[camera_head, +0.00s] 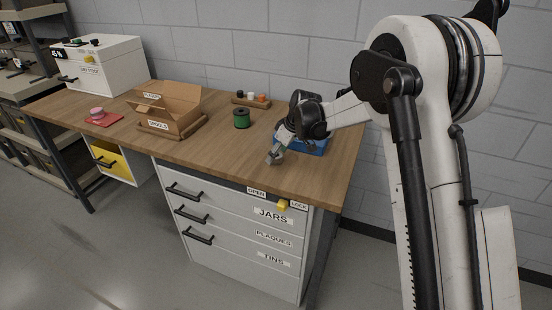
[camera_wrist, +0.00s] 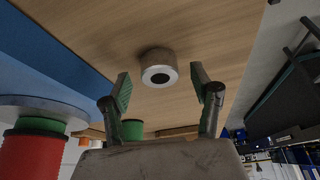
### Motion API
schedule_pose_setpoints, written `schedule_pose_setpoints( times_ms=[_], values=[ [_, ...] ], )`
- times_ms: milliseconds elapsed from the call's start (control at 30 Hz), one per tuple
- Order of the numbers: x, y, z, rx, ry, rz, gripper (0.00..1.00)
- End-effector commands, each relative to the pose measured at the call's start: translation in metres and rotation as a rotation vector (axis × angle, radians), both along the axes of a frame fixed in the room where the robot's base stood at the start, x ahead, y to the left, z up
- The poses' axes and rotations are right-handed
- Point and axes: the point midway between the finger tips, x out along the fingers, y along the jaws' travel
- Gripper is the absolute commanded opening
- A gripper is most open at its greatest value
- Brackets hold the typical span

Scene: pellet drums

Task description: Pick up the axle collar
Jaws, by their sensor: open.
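The axle collar (camera_wrist: 157,61) is a short grey metal ring with a dark round hole. In the wrist view it lies on the wooden table, ahead of my fingertips and roughly midway between them. My gripper (camera_wrist: 161,82) is open, with one green-padded finger on each side of the collar's line and visible gaps to both. In the head view my gripper (camera_head: 275,154) points down near the front right of the table. The collar is hard to tell apart from the fingers there.
A blue tray (camera_head: 316,148) lies beside my gripper, partly hidden by my arm. A green spool (camera_head: 241,118) stands to the left, with a cardboard box (camera_head: 184,115) beyond it. A wooden rack (camera_head: 251,101) is at the back. The front edge is close.

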Motion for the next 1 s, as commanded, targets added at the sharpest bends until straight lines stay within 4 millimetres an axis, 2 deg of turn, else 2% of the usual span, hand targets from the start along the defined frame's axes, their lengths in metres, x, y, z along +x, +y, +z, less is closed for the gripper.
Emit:
schedule_pose_setpoints(
  times_ms=[100,333,700,1000],
  values=[
    [0.0028,0.0046,-0.0113,0.0,0.0,0.001,0.6],
    [0.0031,0.0051,-0.0133,0.0,0.0,0.0,0.6],
    [0.0031,0.0049,-0.013,0.0,0.0,-0.001,0.12],
    [0.0031,0.0049,-0.0112,0.0,0.0,-0.001,0.1]
  ],
)
